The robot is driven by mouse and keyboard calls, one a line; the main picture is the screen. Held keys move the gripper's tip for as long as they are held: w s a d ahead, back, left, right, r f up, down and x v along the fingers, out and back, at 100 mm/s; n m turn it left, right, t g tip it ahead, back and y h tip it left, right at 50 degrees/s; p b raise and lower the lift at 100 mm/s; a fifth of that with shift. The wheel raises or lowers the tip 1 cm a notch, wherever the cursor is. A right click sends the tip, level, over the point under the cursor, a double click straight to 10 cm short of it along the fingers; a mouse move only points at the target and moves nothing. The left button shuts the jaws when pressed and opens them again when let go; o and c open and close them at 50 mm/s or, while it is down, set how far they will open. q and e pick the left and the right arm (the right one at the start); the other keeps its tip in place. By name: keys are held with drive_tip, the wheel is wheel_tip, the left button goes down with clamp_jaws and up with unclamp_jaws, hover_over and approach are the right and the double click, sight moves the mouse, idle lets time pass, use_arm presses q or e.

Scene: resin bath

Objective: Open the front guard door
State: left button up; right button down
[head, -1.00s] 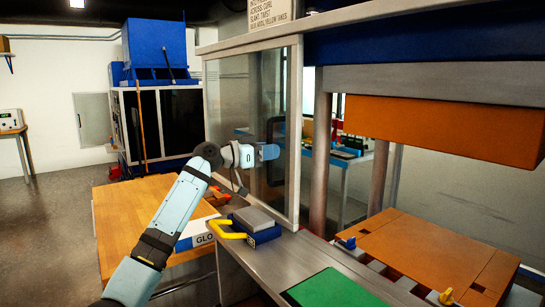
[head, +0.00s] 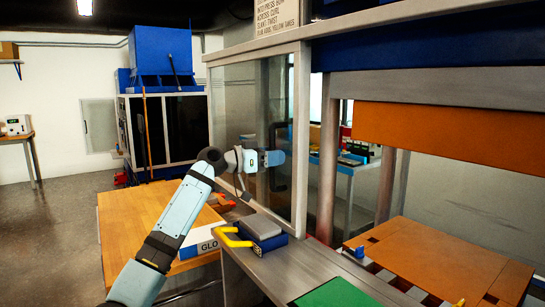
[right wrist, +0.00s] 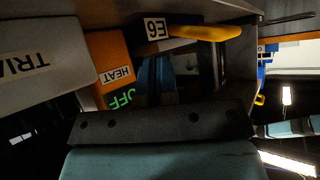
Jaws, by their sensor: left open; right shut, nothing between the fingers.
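The front guard door (head: 234,100) is a clear panel in a grey metal frame, upright at the left of the press front in the head view. A dark handle (head: 281,140) sits near its right frame edge. To the right of the door the press front is uncovered. My left gripper (head: 272,158) is open, its blue fingertips at the handle, partly overlapping it. I cannot tell whether they touch it. My right gripper (right wrist: 156,80) shows in the right wrist view, shut and empty, close to a panel with an orange block (right wrist: 108,62) labelled HEAT.
A wooden table (head: 150,225) stands below my left arm. A blue box with a yellow handle (head: 258,238) and a green mat (head: 337,294) lie on the press ledge. An orange upper block (head: 450,138) hangs over an orange lower block (head: 440,258).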

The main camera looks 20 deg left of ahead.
use_arm(q)
drive_tip(key=shift+a, duration=0.1)
use_arm(e)
drive_tip(key=shift+a+f+b, duration=0.1)
drive_tip(key=shift+b, duration=0.4)
use_arm(q)
drive_tip(key=v, duration=1.3)
drive_tip(key=shift+s+a, duration=0.2)
drive_tip(key=shift+s, duration=0.1)
drive_tip(key=shift+a, duration=0.1)
